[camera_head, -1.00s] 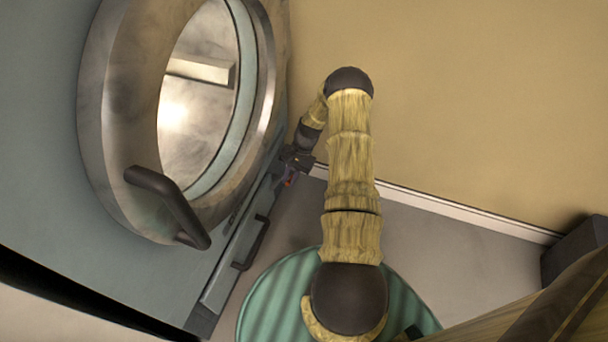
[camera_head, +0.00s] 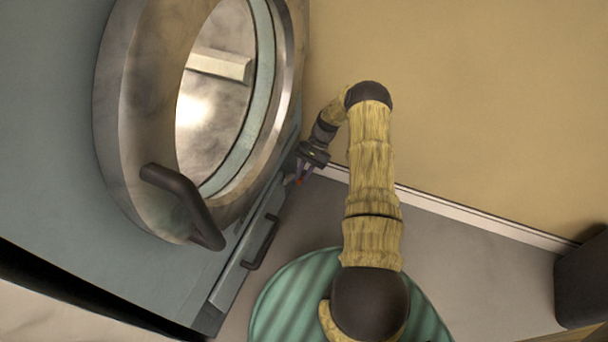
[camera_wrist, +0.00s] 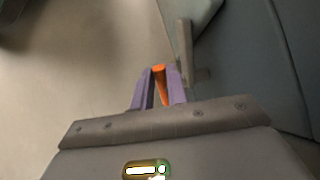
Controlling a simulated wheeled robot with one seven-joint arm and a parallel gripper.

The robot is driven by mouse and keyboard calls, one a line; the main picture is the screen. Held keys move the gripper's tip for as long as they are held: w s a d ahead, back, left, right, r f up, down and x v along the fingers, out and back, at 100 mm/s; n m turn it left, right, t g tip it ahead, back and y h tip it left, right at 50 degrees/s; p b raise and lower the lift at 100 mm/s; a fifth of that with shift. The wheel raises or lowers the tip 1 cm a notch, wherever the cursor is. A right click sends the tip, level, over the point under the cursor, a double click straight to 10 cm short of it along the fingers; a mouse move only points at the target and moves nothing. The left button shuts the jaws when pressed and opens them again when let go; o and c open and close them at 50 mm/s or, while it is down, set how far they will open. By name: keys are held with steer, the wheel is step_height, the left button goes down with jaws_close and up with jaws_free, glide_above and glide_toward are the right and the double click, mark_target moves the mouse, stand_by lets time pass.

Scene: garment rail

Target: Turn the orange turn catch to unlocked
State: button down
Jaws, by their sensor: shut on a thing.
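The orange turn catch (camera_wrist: 160,84) shows in the wrist view between the two purple fingers of my gripper (camera_wrist: 160,80). The fingers are shut on it. In the head view my gripper (camera_head: 297,179) is at the lower right edge of the machine front, and only a speck of orange (camera_head: 300,181) shows at its fingertips. Most of the catch is hidden by the gripper there, so I cannot tell which way it is turned.
A large round metal door (camera_head: 135,150) with a dark handle (camera_head: 185,205) is on the left. A lower drawer handle (camera_head: 262,243) lies below the gripper. A green round striped thing (camera_head: 290,300) is at the bottom. A tan wall stands on the right, with a dark box (camera_head: 582,280).

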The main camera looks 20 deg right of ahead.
steer(key=c, duration=1.7)
jaws_free()
step_height(320, 180, up, 10)
steer(key=p, duration=0.5)
steer(key=shift+p, duration=0.35)
steer(key=c, duration=0.4)
jaws_close()
